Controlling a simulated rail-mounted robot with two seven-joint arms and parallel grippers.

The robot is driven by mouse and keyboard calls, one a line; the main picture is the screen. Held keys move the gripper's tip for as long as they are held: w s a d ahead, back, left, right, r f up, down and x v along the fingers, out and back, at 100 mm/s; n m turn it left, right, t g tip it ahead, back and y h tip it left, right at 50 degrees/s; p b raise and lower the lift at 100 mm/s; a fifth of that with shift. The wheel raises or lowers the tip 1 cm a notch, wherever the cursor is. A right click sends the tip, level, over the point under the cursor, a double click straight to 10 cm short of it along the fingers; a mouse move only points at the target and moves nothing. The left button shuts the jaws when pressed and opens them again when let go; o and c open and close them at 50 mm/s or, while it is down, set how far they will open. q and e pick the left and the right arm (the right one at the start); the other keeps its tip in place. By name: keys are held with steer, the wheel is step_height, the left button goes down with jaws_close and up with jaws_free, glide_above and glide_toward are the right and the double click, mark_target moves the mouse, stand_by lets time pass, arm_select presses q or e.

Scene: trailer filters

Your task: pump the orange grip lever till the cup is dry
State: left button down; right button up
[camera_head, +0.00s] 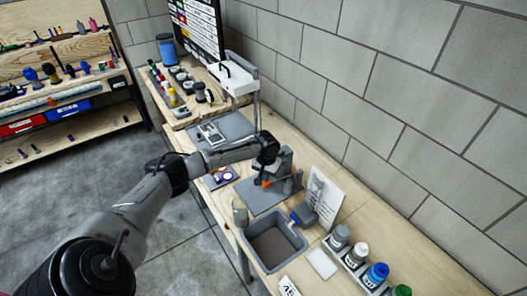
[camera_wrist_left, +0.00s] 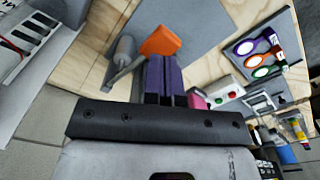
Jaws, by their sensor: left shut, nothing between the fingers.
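The orange grip lever (camera_head: 263,183) is on a grey bench device (camera_head: 284,166) standing on a grey mat (camera_head: 262,199). In the left wrist view the orange grip (camera_wrist_left: 160,42) is just beyond my left fingertips, at the end of a grey bar. My left gripper (camera_wrist_left: 163,60) is shut with its purple fingers together and nothing between them. Whether the fingertips touch the grip I cannot tell. In the head view the black wrist hides part of the device. I cannot make out the cup for certain. My right gripper is not in view.
A grey bin (camera_head: 299,240) is set in the bench in front of the device, with a beige cylinder (camera_head: 240,212) at its corner. A white sign (camera_head: 324,197) stands behind. Several labelled bottles (camera_head: 357,254) stand at the right. A block wall borders the bench.

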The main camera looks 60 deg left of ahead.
mark_target(266, 185)
arm_select(q)
steer(key=shift+f+b, duration=0.7)
steer(key=shift+f, duration=2.35)
step_height(266, 185, up, 6)
steer(key=p, duration=0.7)
steer(key=shift+r, duration=0.25)
steer(key=shift+d+f, duration=0.1)
steer(key=shift+f, duration=0.05)
